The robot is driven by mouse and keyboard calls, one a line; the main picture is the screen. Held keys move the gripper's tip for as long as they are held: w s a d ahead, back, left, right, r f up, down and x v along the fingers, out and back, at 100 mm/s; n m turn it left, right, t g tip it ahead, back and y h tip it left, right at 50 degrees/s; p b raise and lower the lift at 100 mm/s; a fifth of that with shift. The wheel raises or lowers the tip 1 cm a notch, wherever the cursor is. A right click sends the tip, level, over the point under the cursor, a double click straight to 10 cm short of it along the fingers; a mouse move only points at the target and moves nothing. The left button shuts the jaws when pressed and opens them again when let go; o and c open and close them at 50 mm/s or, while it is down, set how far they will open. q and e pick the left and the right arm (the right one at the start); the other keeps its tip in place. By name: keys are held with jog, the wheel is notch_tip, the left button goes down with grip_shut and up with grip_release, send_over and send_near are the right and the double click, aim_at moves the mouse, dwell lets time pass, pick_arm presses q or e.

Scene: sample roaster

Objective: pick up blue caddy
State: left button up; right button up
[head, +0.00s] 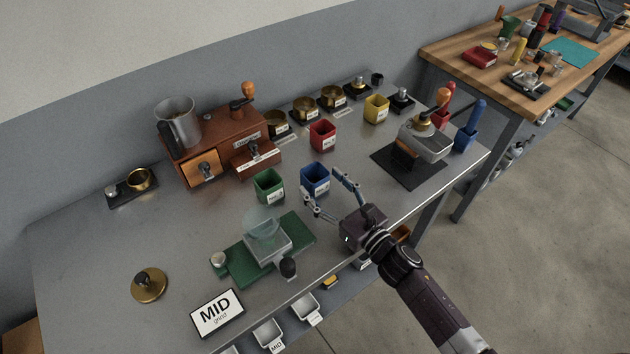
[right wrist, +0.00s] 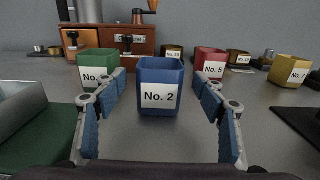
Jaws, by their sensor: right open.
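The blue caddy (head: 316,179) stands upright on the metal table, with a white "No. 2" label on its front. It also shows in the middle of the right wrist view (right wrist: 160,84). My right gripper (head: 325,192) is open and empty just in front of the caddy. In the right wrist view, its two fingers (right wrist: 161,100) reach forward on either side of the caddy with gaps, and I see no contact. My left gripper is not in view.
A green caddy (head: 268,185) stands close left of the blue one. A red caddy (head: 322,134) is behind it and a yellow caddy (head: 376,108) is farther back right. A green mat (head: 237,268) with a scale lies front left. A wooden grinder (head: 217,150) stands behind.

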aim_at(322, 184)
jog(key=x, duration=0.3)
jog(key=shift+w+a, duration=0.2)
jog(key=shift+w, duration=0.05)
jog(key=shift+s, duration=0.1)
jog(key=shift+c, duration=1.1)
jog(key=c, duration=1)
jog(key=shift+c, duration=0.8)
jog(key=shift+r, duration=0.1)
